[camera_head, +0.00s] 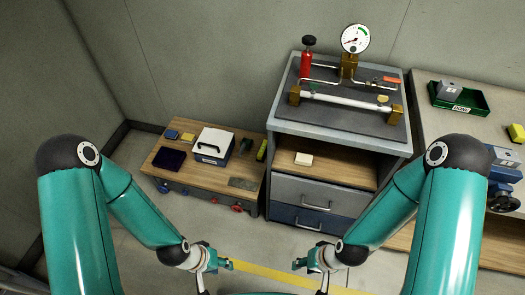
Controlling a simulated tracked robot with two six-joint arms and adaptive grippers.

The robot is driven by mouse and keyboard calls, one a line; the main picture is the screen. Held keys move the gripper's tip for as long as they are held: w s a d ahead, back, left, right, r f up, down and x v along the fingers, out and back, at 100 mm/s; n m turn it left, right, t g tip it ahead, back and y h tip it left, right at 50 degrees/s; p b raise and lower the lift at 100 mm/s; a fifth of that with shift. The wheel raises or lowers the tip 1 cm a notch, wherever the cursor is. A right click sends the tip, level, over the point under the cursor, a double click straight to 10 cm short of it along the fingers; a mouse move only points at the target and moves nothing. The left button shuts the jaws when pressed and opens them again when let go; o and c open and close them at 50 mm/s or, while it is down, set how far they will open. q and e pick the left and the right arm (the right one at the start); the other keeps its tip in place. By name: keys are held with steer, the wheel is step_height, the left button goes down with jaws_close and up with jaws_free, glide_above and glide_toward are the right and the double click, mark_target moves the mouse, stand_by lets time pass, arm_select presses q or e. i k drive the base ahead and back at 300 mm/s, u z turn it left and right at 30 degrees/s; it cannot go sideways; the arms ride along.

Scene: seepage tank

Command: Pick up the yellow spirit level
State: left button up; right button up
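A small, narrow yellow object with dark parts (262,149), which looks like the spirit level, lies at the right end of the low wooden bench, close to the cabinet's side. My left gripper (214,262) is in front of the bench, low in the picture and well apart from the yellow object. My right gripper (310,264) is in front of the cabinet, also away from it. Both grippers show nothing held, but their fingers are too small to tell open from shut.
The low bench (220,179) also holds a white-lidded box (213,145), a dark blue item (169,159) and a yellow block (188,137). The grey cabinet (339,137) stands beside it with a gauge rig on top. A right-hand bench (440,135) holds a green tray (474,105).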

mark_target(261, 153)
steer(key=k, duration=1.25)
steer(key=u, duration=0.6)
steer(key=i, duration=0.95)
steer(key=u, duration=0.85)
steer(key=i, duration=1.3)
steer(key=z, duration=0.65)
steer(key=i, duration=0.9)
steer(key=z, duration=0.6)
steer(key=k, duration=0.8)
steer(key=z, duration=0.35)
steer(key=i, duration=0.15)
steer(key=u, duration=0.15)
